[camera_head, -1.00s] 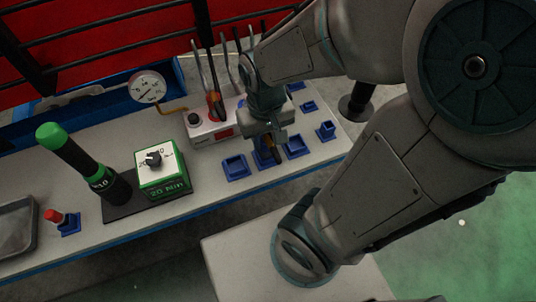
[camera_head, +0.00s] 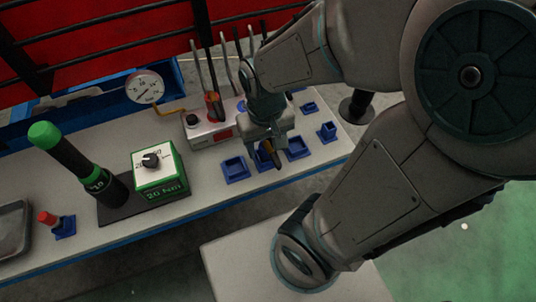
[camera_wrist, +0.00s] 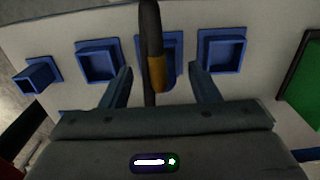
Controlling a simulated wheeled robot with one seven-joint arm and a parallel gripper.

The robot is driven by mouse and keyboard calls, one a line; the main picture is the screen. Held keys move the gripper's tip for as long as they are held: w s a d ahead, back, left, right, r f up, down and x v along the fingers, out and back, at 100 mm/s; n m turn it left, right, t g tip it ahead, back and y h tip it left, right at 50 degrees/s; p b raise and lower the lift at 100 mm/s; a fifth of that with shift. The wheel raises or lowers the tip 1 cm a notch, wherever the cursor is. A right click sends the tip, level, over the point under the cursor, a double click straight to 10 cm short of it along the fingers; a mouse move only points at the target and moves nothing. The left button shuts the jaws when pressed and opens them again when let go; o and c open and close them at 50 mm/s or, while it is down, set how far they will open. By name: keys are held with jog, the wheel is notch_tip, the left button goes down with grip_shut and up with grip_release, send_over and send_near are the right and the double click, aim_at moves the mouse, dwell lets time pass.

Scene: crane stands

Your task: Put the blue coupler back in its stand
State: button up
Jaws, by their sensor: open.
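My gripper (camera_head: 268,146) hangs over the row of blue square stands on the bench, and its fingers (camera_wrist: 160,88) are apart in the wrist view. A dark rod with an orange band (camera_wrist: 156,72) shows between the fingers; it also shows below the gripper in the head view (camera_head: 271,154). I cannot tell whether it touches a finger. Behind the rod is a partly hidden blue stand (camera_wrist: 174,62). Open stands flank it, one on the left (camera_wrist: 99,62) and one on the right (camera_wrist: 222,52). I cannot pick out the blue coupler for certain.
A narrow, taller blue stand (camera_head: 327,132) is at the right. A white box with upright tools (camera_head: 208,133) stands behind the gripper. A green box (camera_head: 162,170), a green-capped cylinder (camera_head: 72,160) and a red-topped piece (camera_head: 47,218) are to the left.

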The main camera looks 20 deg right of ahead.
aim_at(266, 141)
jog(key=shift+r+p, duration=2.3)
jog(key=shift+r, duration=0.25)
notch_tip(266, 141, up, 16)
jog(key=t+p, duration=0.2)
jog(key=p, duration=0.5)
jog(key=shift+s+t, duration=0.15)
jog(key=shift+t, duration=0.25)
